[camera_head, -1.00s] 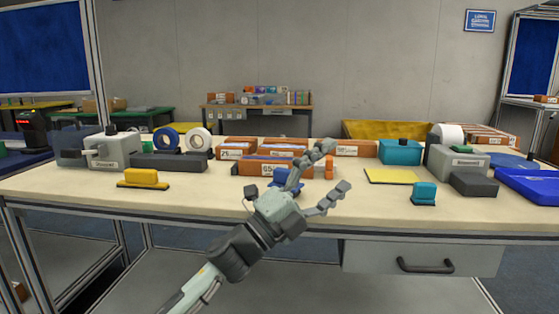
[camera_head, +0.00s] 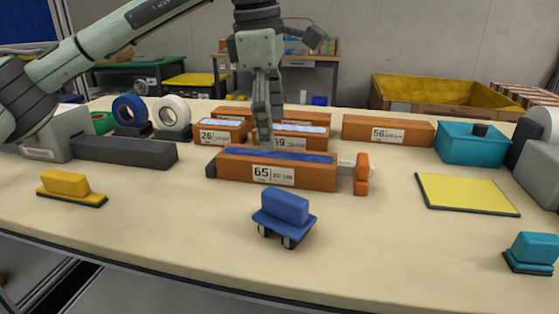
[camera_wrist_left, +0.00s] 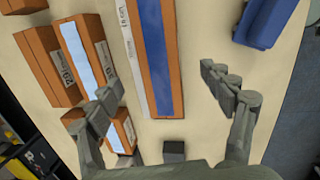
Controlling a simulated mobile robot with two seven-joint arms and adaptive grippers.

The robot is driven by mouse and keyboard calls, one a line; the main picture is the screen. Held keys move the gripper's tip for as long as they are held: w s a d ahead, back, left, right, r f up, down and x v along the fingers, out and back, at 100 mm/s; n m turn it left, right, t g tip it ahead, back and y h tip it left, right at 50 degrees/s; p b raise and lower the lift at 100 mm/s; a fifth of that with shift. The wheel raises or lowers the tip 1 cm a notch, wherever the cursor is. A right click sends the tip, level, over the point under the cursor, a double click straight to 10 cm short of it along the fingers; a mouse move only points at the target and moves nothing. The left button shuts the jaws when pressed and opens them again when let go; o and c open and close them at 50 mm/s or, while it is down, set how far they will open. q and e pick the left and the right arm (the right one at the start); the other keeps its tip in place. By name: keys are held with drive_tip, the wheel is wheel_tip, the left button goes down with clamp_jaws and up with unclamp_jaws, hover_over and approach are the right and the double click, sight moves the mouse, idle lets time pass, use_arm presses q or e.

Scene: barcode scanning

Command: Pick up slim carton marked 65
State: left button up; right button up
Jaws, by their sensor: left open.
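The slim orange carton marked 65 (camera_head: 240,172) lies flat near the middle of the table, with a blue strip along its top. It also shows in the left wrist view (camera_wrist_left: 174,90), running lengthwise between my fingers. My left gripper (camera_head: 264,142) points down over the carton in the head view. In the left wrist view my left gripper (camera_wrist_left: 160,85) is open, with one finger on each side of the carton and nothing held. Whether the fingertips touch the carton cannot be told. My right gripper is not in view.
Cartons marked 26 (camera_head: 220,124), 59 (camera_head: 312,145) and 56 (camera_head: 360,128) lie behind. An orange piece (camera_head: 361,175) stands at the right end of carton 65. A blue block-shaped item (camera_head: 286,207) sits in front. The front of the table (camera_head: 180,220) is mostly clear.

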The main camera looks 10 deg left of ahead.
sight(277, 155)
use_arm(q)
drive_tip(key=shift+f, duration=0.55)
drive_tip(key=f, duration=0.3)
drive_tip(key=shift+w+f+p, duration=0.3)
drive_tip(key=shift+w, duration=0.1)
drive_tip(key=shift+d+f, duration=0.1)
drive_tip(key=shift+f, duration=0.25)
drive_tip(key=shift+w+f, duration=0.1)
drive_tip(key=shift+f, duration=0.05)
drive_tip(key=c, duration=1.6)
drive_tip(key=shift+c, duration=0.4)
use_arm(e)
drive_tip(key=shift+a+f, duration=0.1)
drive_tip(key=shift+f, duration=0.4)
